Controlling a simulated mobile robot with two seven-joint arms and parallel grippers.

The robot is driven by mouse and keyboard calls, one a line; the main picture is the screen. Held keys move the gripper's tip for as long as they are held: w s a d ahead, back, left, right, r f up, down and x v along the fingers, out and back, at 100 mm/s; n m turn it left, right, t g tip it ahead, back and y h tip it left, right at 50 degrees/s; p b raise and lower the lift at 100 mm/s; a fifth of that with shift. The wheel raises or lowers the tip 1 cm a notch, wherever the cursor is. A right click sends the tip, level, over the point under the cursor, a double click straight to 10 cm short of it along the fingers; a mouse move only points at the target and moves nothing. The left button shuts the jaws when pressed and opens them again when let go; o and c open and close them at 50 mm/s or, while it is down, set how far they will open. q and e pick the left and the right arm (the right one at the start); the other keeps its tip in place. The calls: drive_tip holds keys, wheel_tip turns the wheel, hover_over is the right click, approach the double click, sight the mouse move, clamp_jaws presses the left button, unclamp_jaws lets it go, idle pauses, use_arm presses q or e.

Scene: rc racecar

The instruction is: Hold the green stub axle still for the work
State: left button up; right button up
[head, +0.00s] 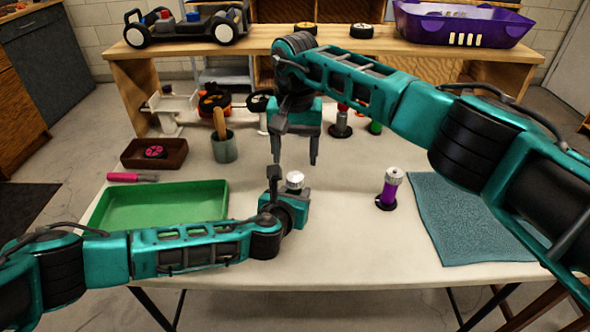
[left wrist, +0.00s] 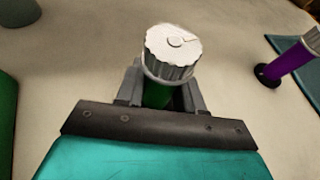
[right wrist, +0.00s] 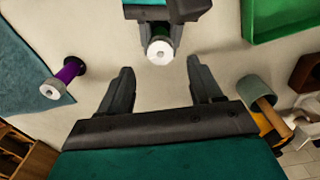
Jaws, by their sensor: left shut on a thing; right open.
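The green stub axle (left wrist: 157,96) stands upright between the fingers of my left gripper (left wrist: 161,88), with a ridged silver-white cap on top. My left gripper is shut on it above the table, left of the purple stub axle. In the head view the cap (head: 294,180) shows above the gripper, and the green body is hidden. In the right wrist view the cap (right wrist: 160,52) faces the camera. My right gripper (head: 295,160) is open and empty, behind and above the held axle. Whether the axle's foot touches the table is hidden.
The purple stub axle (head: 388,190) stands on the white table beside a teal mat (head: 465,220). A green tray (head: 160,205), a brown bin (head: 142,160) and a grey cup (head: 224,147) are at left. More parts stand behind my right gripper. The front of the table is clear.

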sight(295, 176)
wheel_tip(295, 176, down, 5)
drive_tip(key=shift+f, duration=0.15)
drive_tip(key=c, duration=1.1)
drive_tip(key=shift+o, duration=0.2)
